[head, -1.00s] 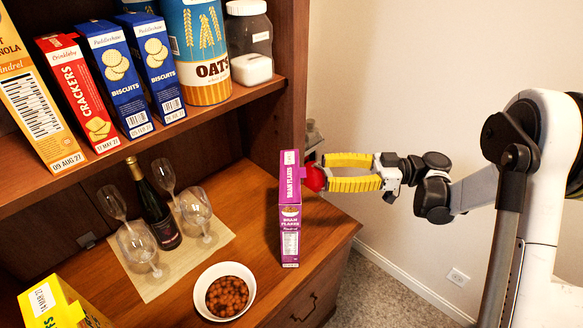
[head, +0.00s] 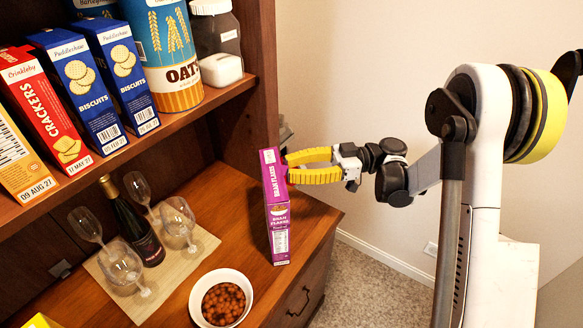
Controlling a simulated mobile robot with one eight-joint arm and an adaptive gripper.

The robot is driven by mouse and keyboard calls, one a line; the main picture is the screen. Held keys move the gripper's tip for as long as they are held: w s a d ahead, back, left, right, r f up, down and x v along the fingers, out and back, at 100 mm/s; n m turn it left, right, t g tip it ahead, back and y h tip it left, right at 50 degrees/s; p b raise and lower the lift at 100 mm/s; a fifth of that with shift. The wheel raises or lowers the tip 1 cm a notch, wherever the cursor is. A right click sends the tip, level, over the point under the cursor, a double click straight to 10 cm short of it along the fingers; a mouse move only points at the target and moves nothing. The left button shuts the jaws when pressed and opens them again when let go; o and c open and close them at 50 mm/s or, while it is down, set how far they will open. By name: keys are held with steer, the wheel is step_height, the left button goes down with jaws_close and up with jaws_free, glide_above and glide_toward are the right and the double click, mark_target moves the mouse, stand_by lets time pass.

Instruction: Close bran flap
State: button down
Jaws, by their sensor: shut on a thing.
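The purple bran flakes box (head: 279,230) stands upright near the right end of the wooden counter, its narrow printed face toward me. Its lettered top panel, the bran flap (head: 271,176), shows above that face; I cannot tell whether it lies flat or stands a little raised. My gripper (head: 287,166) reaches in from the right at the height of the box's top. Its yellow fingers bow out and come together at the box's right upper edge. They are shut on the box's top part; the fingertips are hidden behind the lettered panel.
A white bowl (head: 222,277) of brown balls stands left of the box. A dark bottle (head: 137,225) and several wine glasses stand on a mat (head: 205,243). The shelf above holds cereal cartons and an oats canister (head: 163,55). Open floor lies right of the counter.

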steer(key=shift+f+y+b, duration=0.4)
steer(key=shift+f+b, duration=0.15)
steer(key=shift+b, duration=0.4)
steer(key=shift+y+b, duration=0.3)
steer(key=shift+b, duration=0.2)
steer(key=shift+r, duration=0.1)
steer(key=c, duration=1.1)
jaws_free()
steer(key=shift+o, duration=0.2)
